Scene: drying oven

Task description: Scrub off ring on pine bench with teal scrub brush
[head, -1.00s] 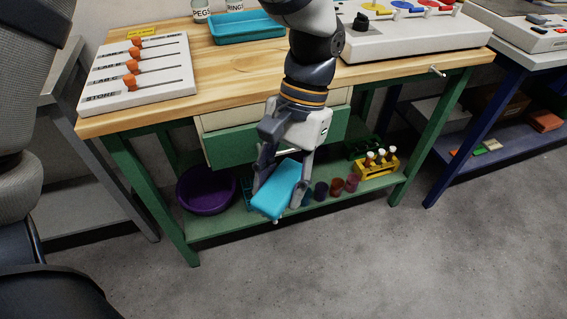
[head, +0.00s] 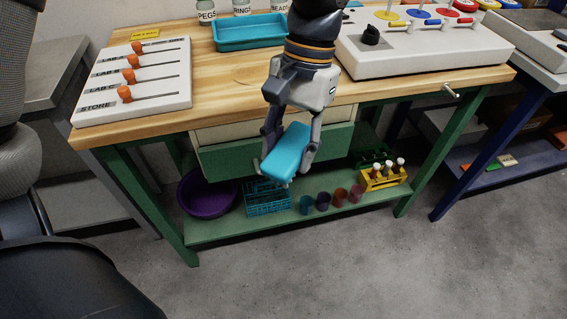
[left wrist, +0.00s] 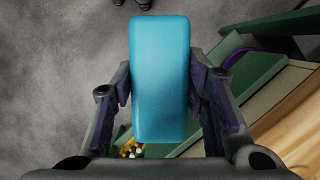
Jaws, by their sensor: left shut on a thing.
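The teal scrub brush (head: 288,155) is a blue-teal block held tilted in front of the bench's drawer, below the bench top. My left gripper (head: 290,148) is shut on it, one finger on each side. In the left wrist view the brush (left wrist: 160,70) sits between the two fingers, and its far end reaches out past them. The pine bench (head: 225,95) has a light wood top on a green frame. A faint ring-like mark (head: 252,76) shows on the wood behind the gripper, partly hard to make out. My right gripper is not in view.
A white slider board (head: 140,100) stands on the bench's left and a teal tray (head: 250,32) at the back. A white control panel (head: 425,50) fills the right. The lower shelf holds a purple bowl (head: 207,207), a teal rack (head: 268,204) and several cups. The middle top is bare.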

